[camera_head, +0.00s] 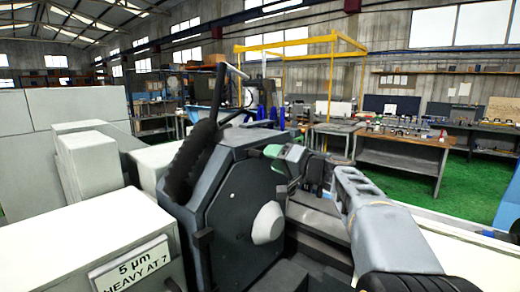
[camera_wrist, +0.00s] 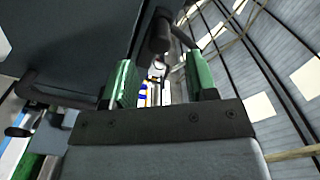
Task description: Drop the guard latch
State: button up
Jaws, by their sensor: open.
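The dark grey wheel guard (camera_head: 232,215) with a round pale hub stands in the middle of the head view. My gripper (camera_head: 283,152) is at the guard's upper right edge, its green fingers apart. In the wrist view the open gripper (camera_wrist: 157,75) shows two green fingers with a gap between them. A dark knob-ended lever (camera_wrist: 159,32), possibly the guard latch, appears above and in line with that gap. No contact with it is visible. The guard's dark side (camera_wrist: 75,45) fills the upper left of the wrist view. I cannot identify the latch for certain in the head view.
A black ribbed hose (camera_head: 190,160) and a thin upright black bar (camera_head: 217,95) rise at the guard's left. A pale machine cover (camera_head: 85,240) with a sign (camera_head: 130,262) is at front left. Workbenches (camera_head: 400,155) and a yellow frame (camera_head: 330,90) stand farther back.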

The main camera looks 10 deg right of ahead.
aim_at(261, 155)
jog(key=shift+p+x, duration=0.95)
jog(key=shift+x, duration=1.85)
grip_shut()
